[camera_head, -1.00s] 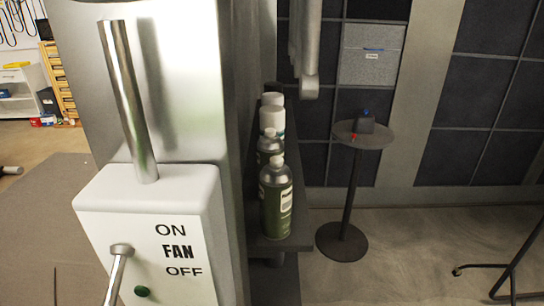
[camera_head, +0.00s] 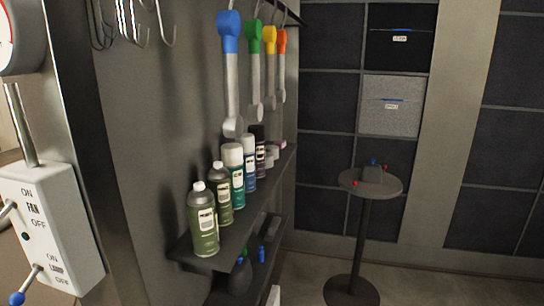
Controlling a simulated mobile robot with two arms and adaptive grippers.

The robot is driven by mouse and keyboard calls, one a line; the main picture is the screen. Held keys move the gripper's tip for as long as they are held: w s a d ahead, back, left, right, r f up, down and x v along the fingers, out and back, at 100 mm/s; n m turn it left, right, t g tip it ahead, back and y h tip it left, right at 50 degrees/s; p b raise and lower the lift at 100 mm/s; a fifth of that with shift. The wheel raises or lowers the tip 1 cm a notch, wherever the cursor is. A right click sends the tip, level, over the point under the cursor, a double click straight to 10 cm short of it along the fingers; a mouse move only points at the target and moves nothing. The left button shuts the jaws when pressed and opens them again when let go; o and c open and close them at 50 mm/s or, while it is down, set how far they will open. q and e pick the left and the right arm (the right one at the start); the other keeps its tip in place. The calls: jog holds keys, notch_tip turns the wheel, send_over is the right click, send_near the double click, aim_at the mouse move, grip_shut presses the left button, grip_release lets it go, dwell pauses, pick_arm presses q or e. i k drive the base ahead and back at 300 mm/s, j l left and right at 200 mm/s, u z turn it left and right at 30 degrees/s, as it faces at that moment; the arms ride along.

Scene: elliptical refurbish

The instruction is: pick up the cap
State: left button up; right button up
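I cannot pick out a loose cap with certainty. Several spray cans stand upright in a row on a dark wall shelf (camera_head: 230,238). The nearest is a green can (camera_head: 203,226) with a small white top (camera_head: 199,187). Further back, a can has a wide white cap (camera_head: 232,152). A small dark object (camera_head: 373,174) with red and blue bits sits on a round stand (camera_head: 396,187), where a small red piece (camera_head: 355,184) also shows. Neither of my grippers is in view.
Wrenches with coloured ends, one of them blue (camera_head: 229,32), hang above the cans. A white switch box (camera_head: 50,225) with levers is at the left. A lower shelf (camera_head: 233,286) holds dark bottles. Open floor (camera_head: 420,286) lies right of the stand.

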aim_at(273, 148)
jog(key=i+l+u, duration=0.2)
jog(key=i+l, duration=0.25)
jog(key=i+l+u, duration=0.2)
jog(key=i+l, duration=0.35)
jog(key=i+l+u, duration=0.2)
jog(key=i+l, duration=0.25)
jog(key=l, duration=0.15)
